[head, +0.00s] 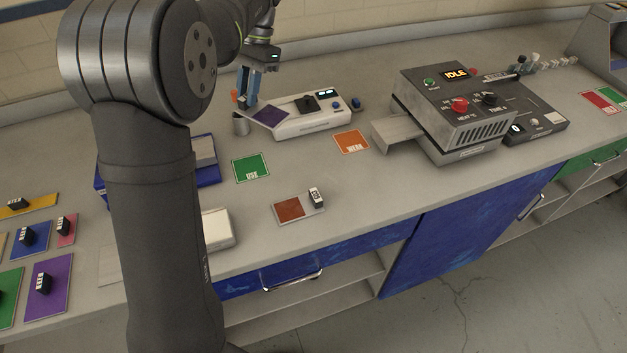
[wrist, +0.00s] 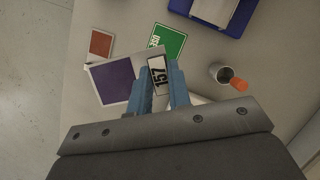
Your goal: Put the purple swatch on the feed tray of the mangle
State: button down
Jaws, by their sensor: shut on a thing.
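My gripper (wrist: 160,88) is shut on the black-and-white numbered tab (wrist: 159,76) of a purple swatch on a pale card. The purple swatch (wrist: 112,82) sticks out to the left of the fingers in the wrist view. In the head view my gripper (head: 246,98) is at the back of the counter, and the purple swatch (head: 269,116) shows over the left end of a white device (head: 312,122). I cannot tell whether it touches that device. No label that I can read names the mangle, and I cannot tell its feed tray for certain.
A grey machine reading IDLE (head: 455,105) has a plate (head: 397,135) on its left. A metal cup (head: 240,125) stands close to my gripper. Green (head: 251,167) and orange (head: 351,141) cards and a red-brown swatch (head: 289,209) lie nearby. Another purple swatch (head: 57,268) lies at lower left.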

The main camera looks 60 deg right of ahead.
jog(key=s+f+m+t+h, duration=0.1)
jog(key=s+f+m, duration=0.25)
jog(key=s, duration=0.95)
jog(key=s+f+m+t, duration=0.1)
jog(key=s+f+m, duration=0.25)
jog(key=s, duration=0.95)
send_over(315, 166)
jog(key=s+d, duration=0.1)
notch_tip(315, 166, down, 6)
jog(key=shift+s+f, duration=0.1)
jog(key=shift+s, duration=0.05)
jog(key=shift+f, duration=2)
jog(key=shift+f, duration=0.15)
jog(key=c, duration=1.3)
grip_release()
jog(key=shift+c, duration=0.2)
